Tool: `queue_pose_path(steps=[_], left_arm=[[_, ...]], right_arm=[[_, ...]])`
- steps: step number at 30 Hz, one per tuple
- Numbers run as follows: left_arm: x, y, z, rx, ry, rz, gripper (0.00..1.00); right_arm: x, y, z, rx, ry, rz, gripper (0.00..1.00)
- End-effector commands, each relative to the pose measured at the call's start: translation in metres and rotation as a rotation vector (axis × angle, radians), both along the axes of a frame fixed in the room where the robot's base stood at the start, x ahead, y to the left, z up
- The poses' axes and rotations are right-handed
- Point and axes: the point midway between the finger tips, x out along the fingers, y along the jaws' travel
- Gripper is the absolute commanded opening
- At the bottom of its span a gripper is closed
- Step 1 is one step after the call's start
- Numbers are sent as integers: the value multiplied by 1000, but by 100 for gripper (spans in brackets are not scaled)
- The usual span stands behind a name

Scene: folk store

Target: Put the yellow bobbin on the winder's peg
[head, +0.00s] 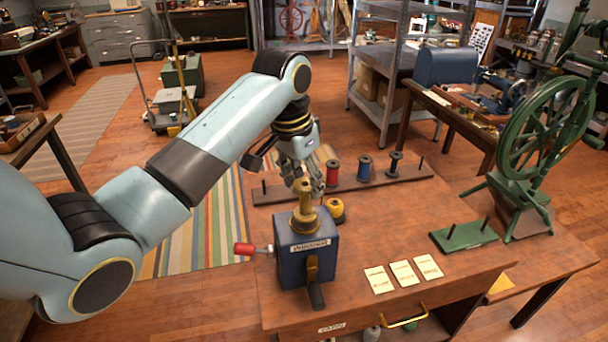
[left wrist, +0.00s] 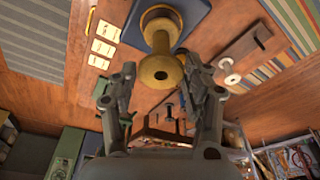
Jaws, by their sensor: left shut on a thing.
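The blue winder (head: 308,252) stands on the front of the table, with a red knob on its left and a black-handled crank in front. The yellow bobbin (head: 304,208), dull golden with wide flanges, stands upright over the winder's top. Its upper flange (left wrist: 160,74) faces the left wrist camera. My left gripper (head: 309,184) points down from above and behind, shut on the bobbin's upper end; its fingertips also show on either side of the flange in the left wrist view (left wrist: 161,78). The peg is hidden, so I cannot tell how far down the bobbin sits. My right gripper is out of view.
A bright yellow and dark round thing (head: 336,210) is just behind the winder. A rack (head: 300,190) behind holds red (head: 335,173), blue (head: 364,170) and dark (head: 395,166) spools. Cards (head: 404,273), a green pegged block (head: 463,236) and a spinning wheel (head: 530,140) are to the right.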

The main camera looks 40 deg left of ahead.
Motion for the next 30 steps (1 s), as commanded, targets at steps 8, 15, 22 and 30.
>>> queue_pose_path(steps=[8, 15, 22, 30], left_arm=[[0, 0, -11, 0, 1, 0, 33], [0, 0, -12, 0, 0, 0, 33], [0, 0, -12, 0, 0, 0, 63], [0, 0, -12, 0, 0, 0, 76]], right_arm=[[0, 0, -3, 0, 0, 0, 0], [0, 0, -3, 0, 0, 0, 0], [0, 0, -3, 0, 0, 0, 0], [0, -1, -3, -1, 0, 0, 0]])
